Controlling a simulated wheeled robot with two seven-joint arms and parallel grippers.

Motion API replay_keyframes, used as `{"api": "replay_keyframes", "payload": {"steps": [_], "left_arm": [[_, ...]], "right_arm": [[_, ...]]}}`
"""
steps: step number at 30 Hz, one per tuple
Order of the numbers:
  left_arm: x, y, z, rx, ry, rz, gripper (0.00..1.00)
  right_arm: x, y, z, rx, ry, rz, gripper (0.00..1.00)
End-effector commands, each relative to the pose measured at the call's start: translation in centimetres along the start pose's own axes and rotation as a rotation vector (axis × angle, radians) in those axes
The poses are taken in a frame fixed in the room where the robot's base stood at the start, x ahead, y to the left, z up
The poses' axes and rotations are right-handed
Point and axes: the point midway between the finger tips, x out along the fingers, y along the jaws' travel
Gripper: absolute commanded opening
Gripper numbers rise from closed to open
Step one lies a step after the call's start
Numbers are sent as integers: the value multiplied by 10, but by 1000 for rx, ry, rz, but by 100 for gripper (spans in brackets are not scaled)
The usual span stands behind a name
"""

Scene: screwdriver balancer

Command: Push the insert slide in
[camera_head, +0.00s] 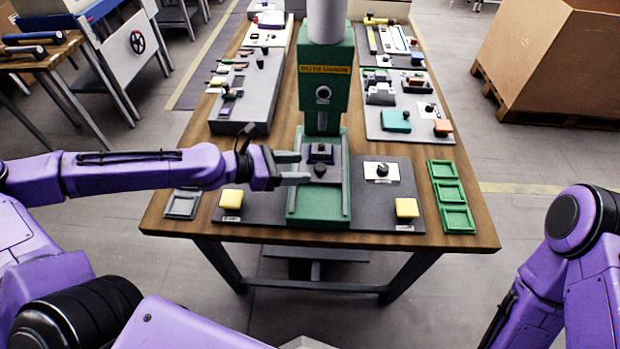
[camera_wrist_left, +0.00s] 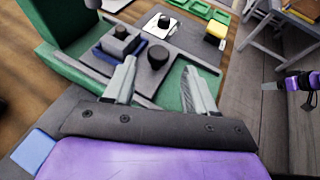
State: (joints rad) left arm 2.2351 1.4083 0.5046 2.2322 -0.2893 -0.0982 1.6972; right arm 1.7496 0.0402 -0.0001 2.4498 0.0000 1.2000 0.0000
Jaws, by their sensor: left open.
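The insert slide is a grey plate with a round black knob (camera_head: 320,170), low in the green press (camera_head: 328,95) at the middle of the table. In the left wrist view, the knob (camera_wrist_left: 157,56) stands just past and between my finger tips. A dark blue holder (camera_head: 320,153) with a grey block on it sits behind the knob; it also shows in the left wrist view (camera_wrist_left: 118,44). My left gripper (camera_head: 303,167) is open, reaching in from the left, with one finger on each side near the knob. I cannot tell whether it touches. My right gripper (camera_wrist_left: 272,86) shows only small in the wrist view.
Yellow buttons (camera_head: 231,199) and (camera_head: 407,207) flank the press on a dark mat. A white plate with a black knob (camera_head: 382,171) lies to its right, and green trays (camera_head: 451,190) stand at the right edge. Grey fixtures line both sides behind.

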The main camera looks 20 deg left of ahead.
Motion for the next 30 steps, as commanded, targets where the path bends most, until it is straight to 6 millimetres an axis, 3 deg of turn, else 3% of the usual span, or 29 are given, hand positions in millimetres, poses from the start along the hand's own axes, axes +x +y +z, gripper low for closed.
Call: {"api": "replay_keyframes", "payload": {"steps": [1,4,9,18,23,27,30], "left_arm": [[15,0,-12,4,5,-3,56],[33,-1,-8,3,2,-4,56],[50,0,-1,3,2,-1,56],[52,0,2,1,0,-2,56],[53,0,2,1,0,-3,4],[52,1,2,0,1,-1,0],[47,17,0,-7,2,20,0]], "right_arm": [[19,-2,8,0,0,0,60],[32,-3,13,0,0,0,60],[35,-3,14,0,0,0,60],[34,-3,14,0,0,0,60],[34,-3,14,0,0,0,60],[34,-3,14,0,0,0,60],[32,-3,13,0,0,-1,60]]}}
